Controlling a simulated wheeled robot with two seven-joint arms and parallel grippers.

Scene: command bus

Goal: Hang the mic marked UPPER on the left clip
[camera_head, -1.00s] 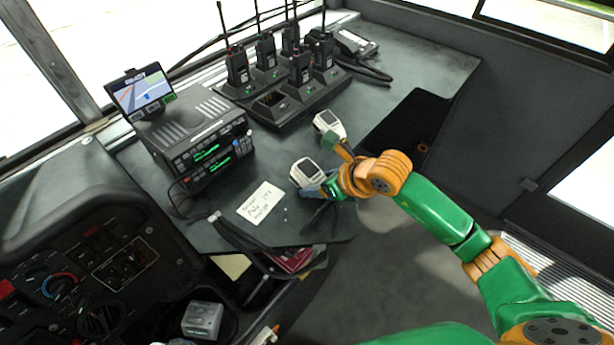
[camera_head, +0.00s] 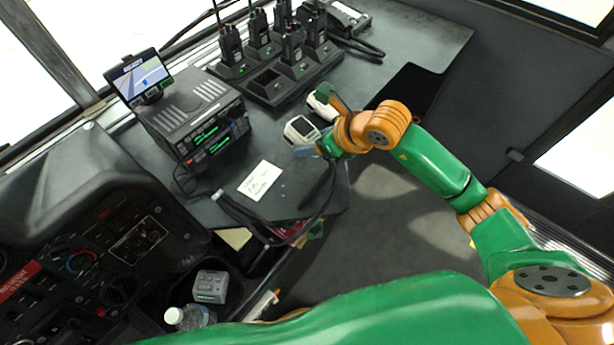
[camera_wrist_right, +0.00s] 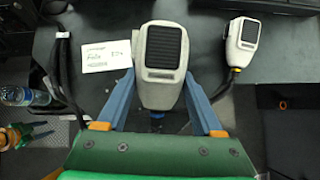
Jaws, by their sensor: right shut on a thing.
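My right gripper (camera_head: 312,146) is shut on a white mic (camera_head: 301,129) with a dark grille face. In the right wrist view this mic (camera_wrist_right: 162,62) sits between the two blue fingers, its face up and its cord end toward the palm. It appears to be above the desk. A second white mic (camera_head: 322,103) lies on the desk just beyond it and shows at the right in the wrist view (camera_wrist_right: 243,42). No UPPER marking is readable on either mic. I cannot make out the left clip.
Two stacked radios (camera_head: 197,117) with a small screen (camera_head: 138,76) stand left on the desk. A handwritten note (camera_head: 259,180) lies before them. Handheld radios fill most of a charger (camera_head: 262,88) behind. Black cords run near the desk's front edge. A bottle (camera_head: 190,318) stands lower left.

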